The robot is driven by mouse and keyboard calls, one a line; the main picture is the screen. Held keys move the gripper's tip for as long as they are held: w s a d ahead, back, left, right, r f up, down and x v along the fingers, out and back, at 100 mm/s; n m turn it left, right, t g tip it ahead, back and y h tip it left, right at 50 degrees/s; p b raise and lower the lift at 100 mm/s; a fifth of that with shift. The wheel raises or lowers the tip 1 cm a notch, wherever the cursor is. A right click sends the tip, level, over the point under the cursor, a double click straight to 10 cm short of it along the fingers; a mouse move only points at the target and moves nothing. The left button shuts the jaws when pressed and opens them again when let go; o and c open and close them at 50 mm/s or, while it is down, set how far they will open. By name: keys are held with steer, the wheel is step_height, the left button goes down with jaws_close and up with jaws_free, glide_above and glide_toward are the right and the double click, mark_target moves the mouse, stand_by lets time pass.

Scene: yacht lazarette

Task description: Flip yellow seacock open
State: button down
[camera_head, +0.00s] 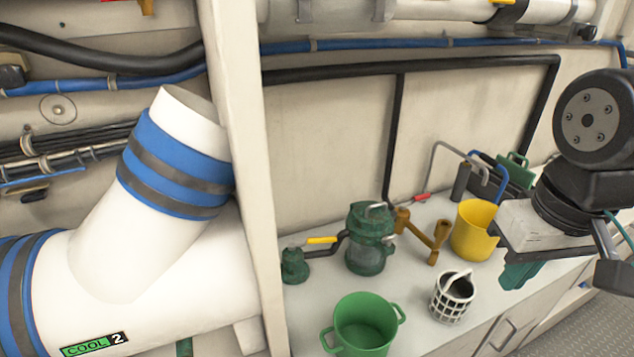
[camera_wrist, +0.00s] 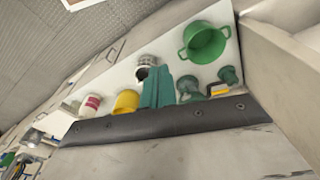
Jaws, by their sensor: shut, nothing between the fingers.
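The yellow seacock handle (camera_head: 321,240) lies about level above a small green valve body (camera_head: 295,266), pointing right toward a dark green strainer (camera_head: 368,245). In the wrist view the yellow handle (camera_wrist: 219,90) is small and partly hidden, near the green valve body (camera_wrist: 228,75). My gripper (camera_head: 517,275) is at the right of the head view, above the counter's front edge and well right of the seacock. In the wrist view its teal fingers (camera_wrist: 158,88) are together and hold nothing. They are apart from the handle.
A yellow bucket (camera_head: 474,232), a white basket (camera_head: 453,297) and a green pot (camera_head: 365,325) stand on the counter. A bronze valve (camera_head: 403,220) with a red handle (camera_head: 421,197) sits behind. A white post (camera_head: 245,170) and large white pipe (camera_head: 150,240) fill the left.

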steer(key=w+d+f+n+t+h, duration=0.15)
steer(key=w+f+n, duration=0.3)
steer(key=w, duration=0.55)
steer(key=w+d+f+n+t+h, duration=0.1)
steer(key=w+f+n+t+h, duration=0.3)
steer(key=w, duration=0.6)
steer(key=w+a+f+n+y, duration=0.4)
steer(key=w+a+f, duration=0.1)
steer(key=w+a, duration=0.1)
steer(key=s+a+f+n+g+y, duration=0.25)
steer(key=a+n+y, duration=0.3)
steer(key=a, duration=0.55)
steer(key=w+a+f+t, duration=0.1)
steer(key=w+a+f, duration=0.3)
steer(key=w+f, duration=0.5)
steer(key=shift+m, duration=0.3)
